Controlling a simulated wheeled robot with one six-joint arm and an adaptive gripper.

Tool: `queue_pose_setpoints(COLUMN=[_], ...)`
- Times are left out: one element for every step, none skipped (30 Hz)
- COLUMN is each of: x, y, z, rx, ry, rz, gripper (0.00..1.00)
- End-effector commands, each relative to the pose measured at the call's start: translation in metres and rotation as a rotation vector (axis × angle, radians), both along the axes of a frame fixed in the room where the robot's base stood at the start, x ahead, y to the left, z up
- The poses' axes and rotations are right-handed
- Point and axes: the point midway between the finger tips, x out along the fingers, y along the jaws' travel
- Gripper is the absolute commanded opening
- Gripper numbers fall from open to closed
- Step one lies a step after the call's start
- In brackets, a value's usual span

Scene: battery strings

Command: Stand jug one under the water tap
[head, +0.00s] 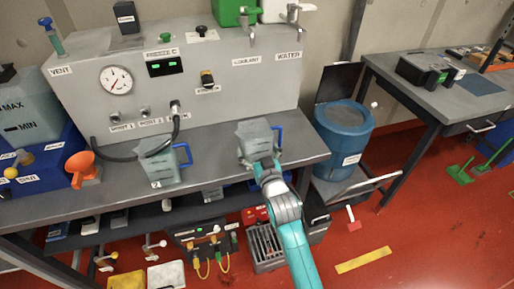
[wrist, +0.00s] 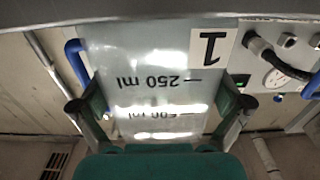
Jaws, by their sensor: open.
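Jug one (head: 255,138) is a clear grey jug with a blue handle, on the bench in front of the grey machine. In the wrist view it shows close up (wrist: 150,62), upside down, with a "1" label and 250 ml and 500 ml marks. My gripper (head: 263,167) is at its near side. In the wrist view the open fingers (wrist: 160,108) stand on either side of the jug; contact is not clear. The water tap (head: 293,17) is at the machine's top right, up and to the right of the jug.
A second jug (head: 163,163) with a blue handle stands to the left on the bench (head: 218,152). The coolant tap (head: 249,22) is left of the water tap. A black hose (head: 122,157) hangs in front. A blue barrel (head: 342,130) stands right of the bench.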

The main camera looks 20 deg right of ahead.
Motion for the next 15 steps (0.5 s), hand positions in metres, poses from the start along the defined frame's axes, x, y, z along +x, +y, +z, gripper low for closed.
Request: queue_pose_setpoints(x=[0.0, -0.001, -0.002, -0.004, -0.006, -0.01, -0.013, -0.018, -0.024, -0.029, -0.034, -0.041, -0.047, -0.052, -0.059], y=[0.0, 0.0, 0.0, 0.0, 0.0, 0.0, 0.0, 0.0, 0.0, 0.0, 0.001, 0.001, 0.002, 0.002, 0.002], z=[0.0, 0.0, 0.0, 0.0, 0.0, -0.001, -0.001, -0.001, -0.001, -0.003, -0.004, -0.005, -0.006, -0.006, -0.008], rx=[0.0, 0.0, 0.0, 0.0, 0.0, 0.0, 0.0, 0.0, 0.0, 0.0, 0.0, 0.0, -0.001, -0.001, -0.001], ry=[0.0, 0.0, 0.0, 0.0, 0.0, 0.001, 0.002, 0.002, 0.002, 0.003, 0.003, 0.003, 0.003, 0.002, 0.003], rz=[0.0, 0.0, 0.0, 0.0, 0.0, 0.0, 0.0, 0.0, 0.0, 0.0, 0.0, 0.001, 0.001, 0.001, 0.0], gripper=[1.0, 1.0, 1.0, 1.0, 1.0, 1.0, 1.0, 1.0, 1.0, 1.0, 1.0, 1.0, 1.0, 1.0, 1.0])
